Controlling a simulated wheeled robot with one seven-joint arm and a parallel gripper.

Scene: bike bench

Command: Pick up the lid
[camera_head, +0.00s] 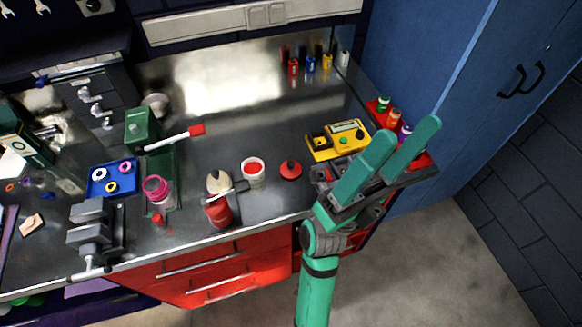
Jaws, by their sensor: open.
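A small round red lid (291,171) with a dark knob on top lies on the metal bench near its front edge. Just left of it stands a white pot (252,172) with red inside, its top uncovered. My gripper (406,134) is to the right of the lid, over the right end of the bench. Its two teal fingers are spread apart with nothing between them. The fingers hide part of the bench behind them. The lid is fully in view and clear of the gripper.
A yellow device (337,139) stands between lid and back wall. A red bottle (218,211) and a beige rounded object (218,182) stand left of the pot. A red tray with small bottles (393,118) is behind my gripper. The bench middle is clear.

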